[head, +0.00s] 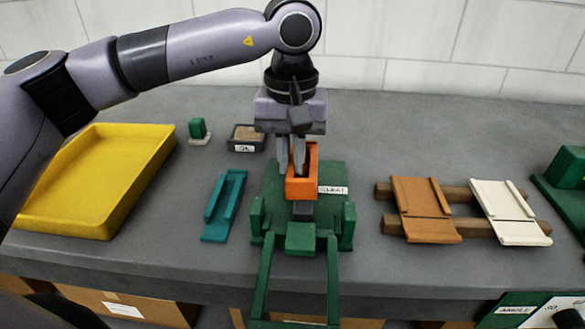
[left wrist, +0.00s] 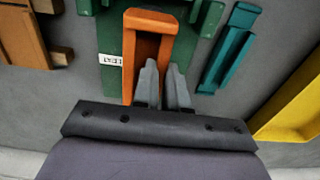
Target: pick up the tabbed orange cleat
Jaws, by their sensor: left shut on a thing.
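The orange cleat (head: 302,187) is a bright orange channel piece with raised walls, at the green fixture (head: 272,195) in the middle of the bench. In the left wrist view the cleat (left wrist: 150,20) lies over the green plate, with its end wall at the top. My left gripper (head: 293,168) points down from above and is shut on one side wall of the cleat. In the left wrist view its fingers (left wrist: 164,85) straddle that wall. I cannot tell whether the cleat touches the plate. My right gripper is not in view.
A teal channel piece (head: 224,206) lies left of the fixture, beyond it a yellow tray (head: 70,215). A small dark box (head: 245,138) and green block (head: 198,129) stand behind. Brown (head: 424,208) and white (head: 508,210) pieces lie on wooden rails at right.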

